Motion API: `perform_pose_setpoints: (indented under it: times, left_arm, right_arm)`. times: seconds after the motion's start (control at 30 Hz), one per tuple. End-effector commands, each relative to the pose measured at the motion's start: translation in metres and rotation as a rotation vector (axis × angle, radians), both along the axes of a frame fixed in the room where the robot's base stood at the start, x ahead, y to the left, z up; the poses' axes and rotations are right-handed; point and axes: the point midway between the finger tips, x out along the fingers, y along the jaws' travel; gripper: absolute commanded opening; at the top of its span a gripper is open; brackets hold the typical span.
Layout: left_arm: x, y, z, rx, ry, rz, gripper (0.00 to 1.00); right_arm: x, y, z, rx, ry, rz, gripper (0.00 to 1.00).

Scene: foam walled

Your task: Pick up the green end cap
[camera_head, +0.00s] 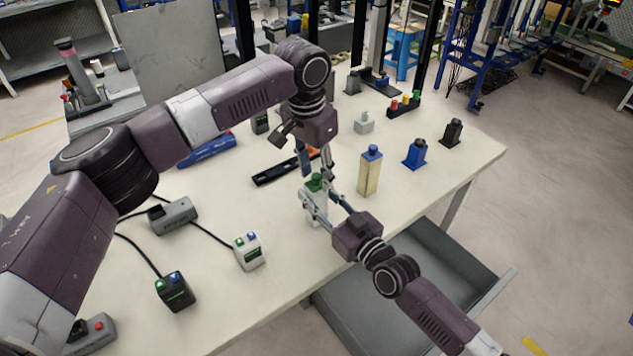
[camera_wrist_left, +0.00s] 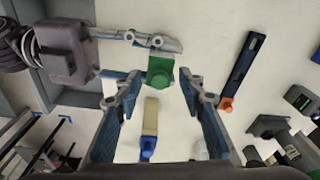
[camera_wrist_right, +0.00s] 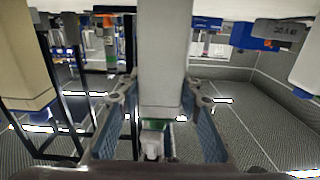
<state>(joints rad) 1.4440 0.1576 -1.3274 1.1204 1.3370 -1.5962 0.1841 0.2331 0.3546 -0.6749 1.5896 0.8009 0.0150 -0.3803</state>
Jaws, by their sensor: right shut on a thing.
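The green end cap (camera_head: 315,182) sits on top of an upright white body (camera_head: 316,212) near the table's front edge. My right gripper (camera_head: 324,203) is shut on this white body below the cap. In the right wrist view the pale body (camera_wrist_right: 165,60) fills the space between the fingers, with a bit of green at its end. My left gripper (camera_head: 318,170) points down just above the cap. In the left wrist view its fingers are spread wide, with the green cap (camera_wrist_left: 160,72) in the gap near the fingertips. I cannot tell whether they touch it.
A cream block with a blue cap (camera_head: 370,171) stands close to the right. A dark bar with an orange end (camera_head: 277,174) lies behind. Small button boxes (camera_head: 248,252) with cables are at the left. A grey open drawer (camera_head: 458,251) juts out below the table's edge.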

Motion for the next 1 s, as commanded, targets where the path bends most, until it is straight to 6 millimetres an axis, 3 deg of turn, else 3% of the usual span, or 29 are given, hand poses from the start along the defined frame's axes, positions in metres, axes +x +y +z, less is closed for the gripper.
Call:
perform_pose_setpoints:
  times: [0.17,0.5,0.77,1.0]
  left_arm:
    - [0.0,0.0,0.0,0.0,0.0,0.0,0.37]
    - [0.0,0.0,0.0,0.0,0.0,0.0,0.0]
    - [0.0,0.0,0.003,-0.001,-0.001,0.0,0.0]
    - [0.001,-0.001,0.041,-0.002,-0.004,0.0,0.0]
  right_arm:
    - [0.0,0.0,-0.001,-0.001,0.001,0.0,0.05]
    - [0.0,0.0,-0.001,-0.001,0.001,0.0,0.05]
    - [0.0,0.0,-0.001,-0.001,0.001,0.0,0.05]
    - [0.0,0.0,-0.001,-0.001,0.002,0.0,0.05]
